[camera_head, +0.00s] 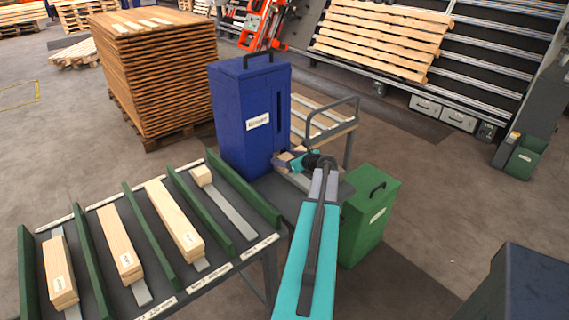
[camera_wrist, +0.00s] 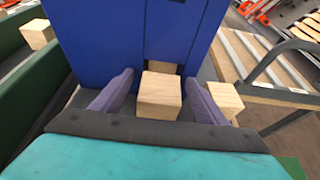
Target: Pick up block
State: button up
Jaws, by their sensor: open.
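A small pale wooden block (camera_wrist: 159,97) sits between the two spread fingers of my gripper (camera_wrist: 160,84) in the wrist view, in front of the blue box (camera_wrist: 110,40). The fingers stand apart on either side of it with small gaps. A second wooden block (camera_wrist: 227,101) lies just outside the right finger, partly hidden by it. Behind the middle block, a further piece of wood (camera_wrist: 164,67) shows at the foot of the box's slot. In the head view my gripper (camera_head: 285,163) is low beside the blue box (camera_head: 245,112), and the blocks there are mostly hidden.
Left stands a rack with green dividers (camera_head: 142,228) holding long wooden pieces and one short block (camera_head: 202,175). A green box (camera_head: 370,215) stands right of my arm. A cart with a grey handle (camera_head: 333,115) is behind. The floor at right is largely clear.

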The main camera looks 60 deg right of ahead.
aim_at(286, 157)
dwell(0.5)
jog(key=c, duration=1.2)
jog(key=shift+o, duration=0.2)
jog(key=shift+r+b, duration=0.6)
jog(key=shift+r, duration=0.95)
jog(key=shift+s+a+r, duration=0.15)
jog(key=shift+s+a, duration=0.1)
jog(key=shift+a, duration=0.05)
jog(key=s+a+r, duration=0.1)
jog(key=s+a, duration=0.7)
jog(key=a, duration=0.2)
jog(key=shift+a+r+b, duration=0.25)
jog(key=shift+r+b, duration=0.1)
jog(key=shift+b, duration=0.05)
jog(key=shift+s+a+p, duration=0.1)
jog(key=shift+p, duration=0.2)
